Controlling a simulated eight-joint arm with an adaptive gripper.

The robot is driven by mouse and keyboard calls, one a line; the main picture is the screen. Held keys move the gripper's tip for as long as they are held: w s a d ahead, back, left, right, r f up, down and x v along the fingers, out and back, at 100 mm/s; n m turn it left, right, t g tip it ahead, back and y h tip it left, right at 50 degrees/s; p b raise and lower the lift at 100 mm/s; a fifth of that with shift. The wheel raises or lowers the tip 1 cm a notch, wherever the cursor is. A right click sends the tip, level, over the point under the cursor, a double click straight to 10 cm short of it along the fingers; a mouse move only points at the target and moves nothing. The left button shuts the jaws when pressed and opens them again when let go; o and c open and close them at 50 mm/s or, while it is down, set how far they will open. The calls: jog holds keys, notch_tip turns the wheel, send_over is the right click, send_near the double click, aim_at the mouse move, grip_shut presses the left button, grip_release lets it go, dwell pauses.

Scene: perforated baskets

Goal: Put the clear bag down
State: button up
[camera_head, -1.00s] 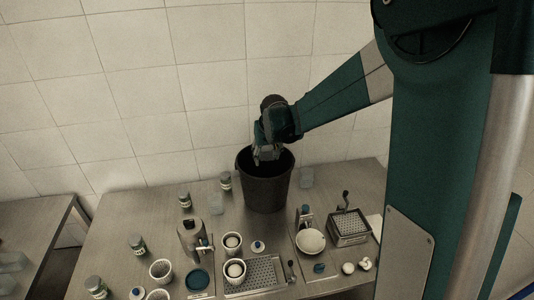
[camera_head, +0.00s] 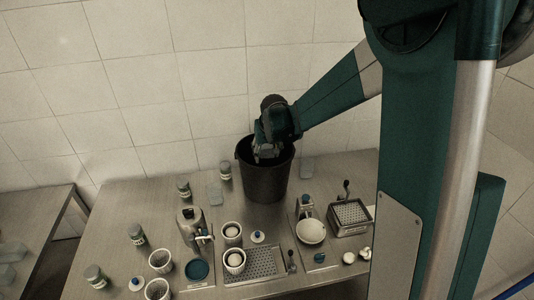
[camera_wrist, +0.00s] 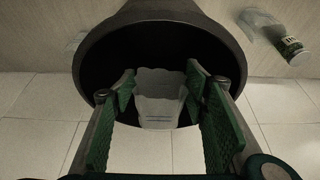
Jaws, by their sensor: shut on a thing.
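In the wrist view, the clear bag (camera_wrist: 158,96), pale and see-through with a wavy edge, sits between the green-padded fingers of my gripper (camera_wrist: 160,84). My gripper is shut on it. The bag hangs over the mouth of the black bin (camera_wrist: 88,68); I cannot tell whether it touches the inside. In the head view, my gripper (camera_head: 266,153) points down at the opening of the bin (camera_head: 265,186), with its fingertips at about rim level. The bag is too small and dark to make out there.
Lidded jars (camera_head: 184,190), white cups (camera_head: 232,234), a metal jug (camera_head: 191,228) and a perforated tray (camera_head: 254,262) crowd the steel table (camera_head: 130,205). A tiled wall stands behind.

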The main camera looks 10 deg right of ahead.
jog(key=o, duration=0.8)
jog(key=shift+r+p, duration=1.4)
jog(key=shift+r, duration=2.1)
jog(key=shift+s, duration=0.1)
